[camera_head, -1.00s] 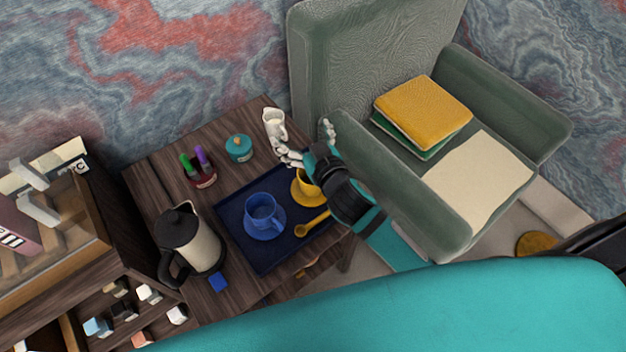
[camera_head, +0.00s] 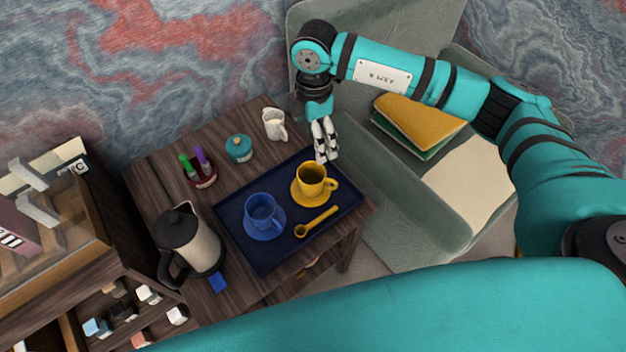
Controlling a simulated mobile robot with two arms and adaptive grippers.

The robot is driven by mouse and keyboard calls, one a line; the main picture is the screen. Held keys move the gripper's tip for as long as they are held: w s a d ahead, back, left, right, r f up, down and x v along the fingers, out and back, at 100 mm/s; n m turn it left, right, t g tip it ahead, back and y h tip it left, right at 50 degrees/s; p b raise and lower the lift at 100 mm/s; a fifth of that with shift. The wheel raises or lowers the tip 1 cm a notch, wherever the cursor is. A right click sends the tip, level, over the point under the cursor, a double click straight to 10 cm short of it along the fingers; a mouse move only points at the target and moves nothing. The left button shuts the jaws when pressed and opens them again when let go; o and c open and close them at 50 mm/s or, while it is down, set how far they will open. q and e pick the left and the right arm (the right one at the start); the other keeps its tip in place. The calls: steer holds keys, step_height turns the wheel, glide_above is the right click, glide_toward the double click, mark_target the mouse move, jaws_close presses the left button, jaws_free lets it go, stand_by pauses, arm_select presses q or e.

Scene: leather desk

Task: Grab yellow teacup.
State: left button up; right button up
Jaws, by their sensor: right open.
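The yellow teacup (camera_head: 311,181) stands upright on a yellow saucer (camera_head: 297,196) at the right part of a dark blue tray (camera_head: 262,259). Its handle points right. My right gripper (camera_head: 326,157) is open and empty. It hangs fingers down just behind the teacup's rim, close to it in the picture; I cannot tell whether they touch. My left gripper is not in view.
A blue cup (camera_head: 262,210) on a blue saucer and a yellow spoon (camera_head: 318,222) share the tray. A white creamer (camera_head: 274,124), teal pot (camera_head: 239,148), pen holder (camera_head: 203,179) and kettle (camera_head: 203,248) stand around it. A green armchair (camera_head: 420,235) adjoins the table's right.

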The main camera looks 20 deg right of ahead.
steer(key=p, duration=0.1)
glide_toward(312, 176)
steer(key=s, duration=0.3)
steer(key=shift+a, duration=0.3)
step_height(312, 176, down, 6)
steer(key=shift+w+a+r, duration=0.1)
steer(key=shift+a+r, duration=0.1)
steer(key=shift+r, duration=0.1)
steer(key=c, duration=1.5)
